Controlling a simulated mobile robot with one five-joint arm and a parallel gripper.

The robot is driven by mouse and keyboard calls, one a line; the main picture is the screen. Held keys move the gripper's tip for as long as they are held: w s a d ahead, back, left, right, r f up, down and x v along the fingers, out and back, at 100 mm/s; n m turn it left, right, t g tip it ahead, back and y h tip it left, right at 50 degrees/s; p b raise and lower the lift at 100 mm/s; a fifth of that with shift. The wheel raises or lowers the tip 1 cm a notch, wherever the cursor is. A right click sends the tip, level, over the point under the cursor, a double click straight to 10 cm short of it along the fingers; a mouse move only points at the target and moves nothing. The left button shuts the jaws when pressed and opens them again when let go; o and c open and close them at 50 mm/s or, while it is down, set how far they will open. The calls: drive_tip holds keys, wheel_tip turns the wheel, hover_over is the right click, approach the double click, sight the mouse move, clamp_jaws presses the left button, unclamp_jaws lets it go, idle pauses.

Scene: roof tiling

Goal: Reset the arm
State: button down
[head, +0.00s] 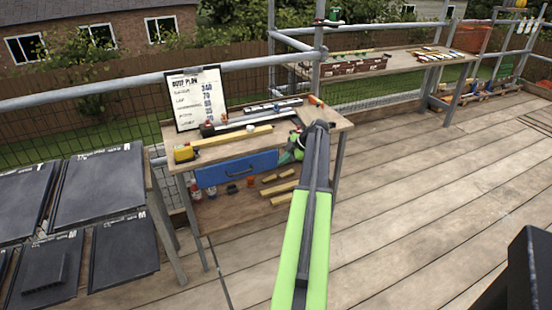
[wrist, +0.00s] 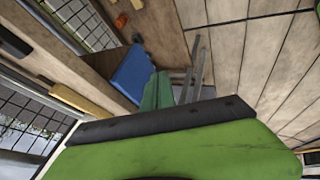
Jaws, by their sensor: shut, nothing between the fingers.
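My green arm reaches up from the bottom middle of the head view to a dark elbow in front of the workbench. My gripper (head: 288,157) hangs beyond the elbow, beside the right end of the blue drawer front (head: 237,168); the arm hides part of it. In the wrist view my gripper (wrist: 158,77) shows as teal-green fingers close together, shut and empty. The blue drawer front (wrist: 132,73) lies just up and left of them there. I cannot tell whether they touch it.
Dark tiles (head: 98,185) lie on a rack at left. Another bench (head: 400,62) stands behind.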

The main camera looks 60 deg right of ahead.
drive_tip(key=p+v, duration=0.2)
drive_tip(key=v, duration=0.4)
drive_tip(key=shift+p, duration=0.4)
